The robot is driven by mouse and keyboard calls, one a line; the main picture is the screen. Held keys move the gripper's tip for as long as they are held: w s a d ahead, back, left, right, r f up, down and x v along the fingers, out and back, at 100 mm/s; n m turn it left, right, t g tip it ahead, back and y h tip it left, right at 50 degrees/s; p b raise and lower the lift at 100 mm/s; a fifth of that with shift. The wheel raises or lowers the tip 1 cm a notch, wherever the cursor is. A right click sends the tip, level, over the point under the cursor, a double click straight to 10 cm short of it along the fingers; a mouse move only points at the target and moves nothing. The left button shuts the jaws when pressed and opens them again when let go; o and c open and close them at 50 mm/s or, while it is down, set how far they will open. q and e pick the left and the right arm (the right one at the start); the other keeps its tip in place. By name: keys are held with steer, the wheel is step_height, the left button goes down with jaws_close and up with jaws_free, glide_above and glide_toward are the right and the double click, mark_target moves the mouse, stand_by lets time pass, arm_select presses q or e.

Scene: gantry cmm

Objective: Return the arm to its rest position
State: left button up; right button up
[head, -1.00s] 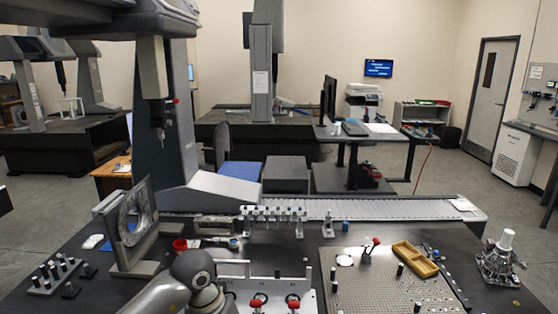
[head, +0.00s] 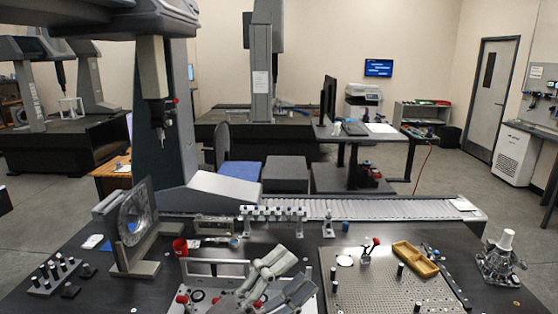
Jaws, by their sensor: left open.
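My left gripper (head: 296,272) shows at the bottom middle of the head view. It is grey, with two fingers spread apart and nothing seen between them. It is in front of or over the right part of a pale fixture (head: 214,267) with red knobs (head: 182,299), and hides part of it. I cannot tell whether it touches the fixture. The rest of my left arm is out of view or hidden below the picture's edge. My right gripper is not in view.
A perforated plate (head: 385,290) with a yellow tray (head: 415,259) lies at right. A row of probe holders (head: 273,214) stands behind. A probe head (head: 159,115) hangs above.

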arm_select(q)
steer(key=w+a+f+n+t+y, duration=0.2)
steer(key=a+f+n+t+y, duration=0.2)
steer(key=a+n+y, duration=0.4)
steer(key=w+a+f+n+t+y, duration=0.2)
steer(key=a+f+n+t+y, duration=0.1)
steer(key=a+n+y, duration=0.6)
steer(key=s+a+f+n+g+y, duration=0.2)
steer(key=f+n+g, duration=0.1)
steer(key=f, duration=0.3)
steer(key=s+a+f+n+g+y, duration=0.2)
steer(key=s+a+f+n, duration=0.1)
steer(key=f, duration=0.4)
steer(key=s+f+n+g+h, duration=0.1)
steer(key=s+f+g, duration=0.5)
steer(key=s, duration=0.4)
steer(key=s+f+n+g, duration=0.1)
steer(key=s+f+g, duration=0.4)
steer(key=s+f, duration=0.4)
steer(key=s+f+g+b, duration=0.3)
steer(key=f+b, duration=0.9)
steer(key=f, duration=2.6)
steer(key=s+a+f+b, duration=0.1)
steer(key=s+f+b, duration=0.3)
steer(key=s+f, duration=0.4)
steer(key=s+a+f+b, duration=0.2)
steer(key=s+f+b, duration=0.2)
steer(key=s+f, duration=0.5)
step_height(320, 180, down, 7)
steer(key=shift+r, duration=0.2)
